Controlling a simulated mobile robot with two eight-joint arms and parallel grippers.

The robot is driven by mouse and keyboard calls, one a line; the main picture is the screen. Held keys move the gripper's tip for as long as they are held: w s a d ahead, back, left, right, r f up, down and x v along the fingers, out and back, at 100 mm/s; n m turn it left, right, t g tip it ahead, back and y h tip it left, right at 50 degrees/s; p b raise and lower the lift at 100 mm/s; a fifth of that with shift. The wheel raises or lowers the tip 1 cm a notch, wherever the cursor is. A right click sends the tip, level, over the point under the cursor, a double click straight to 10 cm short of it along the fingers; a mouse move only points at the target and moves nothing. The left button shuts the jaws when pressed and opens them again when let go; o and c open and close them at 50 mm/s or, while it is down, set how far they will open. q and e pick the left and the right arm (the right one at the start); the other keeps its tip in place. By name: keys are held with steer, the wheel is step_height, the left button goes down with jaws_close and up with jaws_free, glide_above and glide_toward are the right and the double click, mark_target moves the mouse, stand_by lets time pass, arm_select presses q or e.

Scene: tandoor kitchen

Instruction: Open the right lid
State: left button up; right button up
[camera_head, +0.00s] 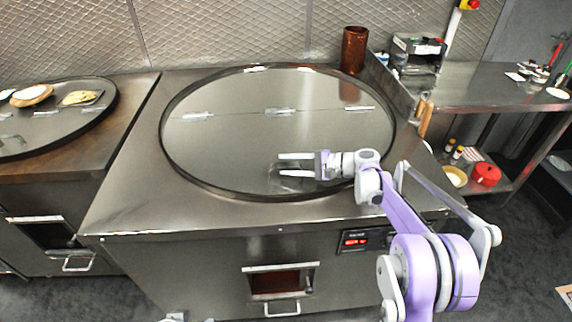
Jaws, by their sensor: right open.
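The right lid (235,150) is a large round steel plate on the right-hand tandoor counter. It lies flat and shut, with a seam and several small hinges across its back half. My right gripper (281,164) is low over the front part of this lid, with its fingers pointing left. Its fingers are apart and I see nothing between them. A reflection shows just below it, and I cannot tell whether the fingers touch the lid. No handle on the lid can be made out near the gripper.
Another round lid (45,125) at the left holds flatbreads (32,95). A copper-coloured cup (354,50) stands behind the right lid. A steel side table (480,90) with utensils is at the right, with a red pot (487,174) on its lower shelf. The counter's front-left corner is clear.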

steer(key=shift+w+a+f, duration=0.15)
steer(key=shift+a, duration=0.35)
steer(key=shift+c, duration=0.2)
jaws_close()
stand_by(1.0)
